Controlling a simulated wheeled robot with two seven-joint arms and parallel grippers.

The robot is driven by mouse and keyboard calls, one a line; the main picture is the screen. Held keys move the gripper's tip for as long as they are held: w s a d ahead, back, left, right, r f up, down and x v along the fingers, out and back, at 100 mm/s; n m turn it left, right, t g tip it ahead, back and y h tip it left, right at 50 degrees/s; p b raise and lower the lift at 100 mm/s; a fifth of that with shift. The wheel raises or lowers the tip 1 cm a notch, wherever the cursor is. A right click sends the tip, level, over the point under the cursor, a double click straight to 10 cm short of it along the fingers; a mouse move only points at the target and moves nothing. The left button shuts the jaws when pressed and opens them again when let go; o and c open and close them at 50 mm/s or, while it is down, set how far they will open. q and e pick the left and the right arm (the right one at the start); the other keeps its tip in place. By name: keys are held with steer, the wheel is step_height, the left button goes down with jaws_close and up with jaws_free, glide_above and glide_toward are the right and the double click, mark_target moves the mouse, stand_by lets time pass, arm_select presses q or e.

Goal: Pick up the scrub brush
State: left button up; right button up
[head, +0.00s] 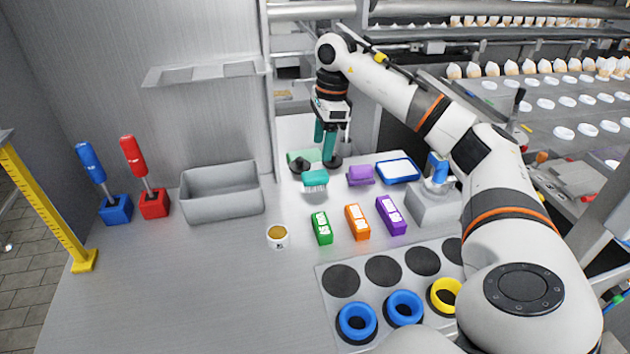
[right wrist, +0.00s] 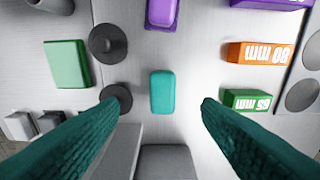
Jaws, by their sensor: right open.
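The scrub brush (head: 315,179) is a teal block with pale bristles showing below it in the head view. It rests on the grey worktop. In the right wrist view the brush (right wrist: 162,92) appears as a teal rounded block from above, between my two finger tips in the picture, with no contact visible. My right gripper (head: 325,143) has teal fingers, is open and empty, and points down above and just behind the brush. My left gripper is not in view.
Dark round knobs (right wrist: 108,45) and a green block (right wrist: 67,64) stand close beside the brush. A purple block (head: 361,175) is to its right. A grey bin (head: 222,207) is to the left. Green, orange and purple boxes (head: 391,214) stand in front. The front-left worktop is clear.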

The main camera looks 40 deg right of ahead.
mark_target(315, 174)
steer(key=f, duration=0.4)
steer(key=shift+w+a, duration=0.15)
steer(key=shift+a, duration=0.05)
steer(key=f, duration=0.2)
steer(key=a+f+p, duration=0.1)
steer(key=f, duration=0.1)
steer(key=shift+w+a+f, duration=0.1)
steer(key=shift+a+f, duration=0.1)
steer(key=shift+f, duration=0.45)
steer(key=c, duration=1.1)
step_height(315, 174, up, 10)
steer(key=shift+w, duration=0.1)
